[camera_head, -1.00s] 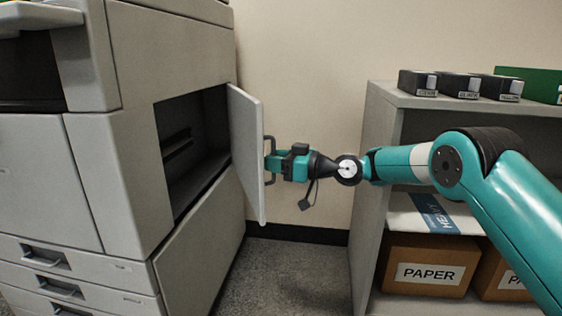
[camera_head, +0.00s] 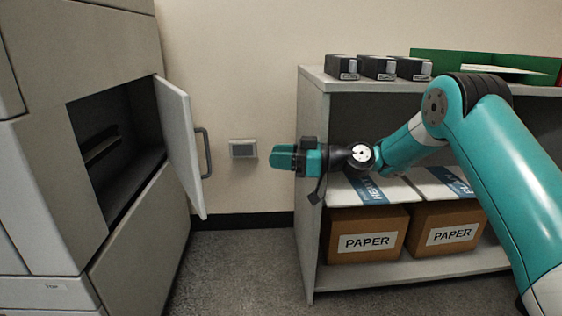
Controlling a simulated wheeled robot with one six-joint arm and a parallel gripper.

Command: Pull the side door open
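The side door (camera_head: 180,143) is a light grey panel on the side of the large copier (camera_head: 40,150). It stands swung out from the copier, with the dark opening (camera_head: 115,145) behind it in view. Its dark handle (camera_head: 205,152) is on the door's right face and nothing holds it. My gripper (camera_head: 275,159) is to the right of the handle, clear of it, with its teal fingers pointing left. From this side the fingers overlap, so I cannot tell whether they are apart.
A grey shelf unit (camera_head: 309,170) stands at right, close to my gripper, with black boxes (camera_head: 378,67) on top and PAPER cartons (camera_head: 365,235) below. A wall socket (camera_head: 243,149) is behind. Carpet floor (camera_head: 235,265) is free between copier and shelf.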

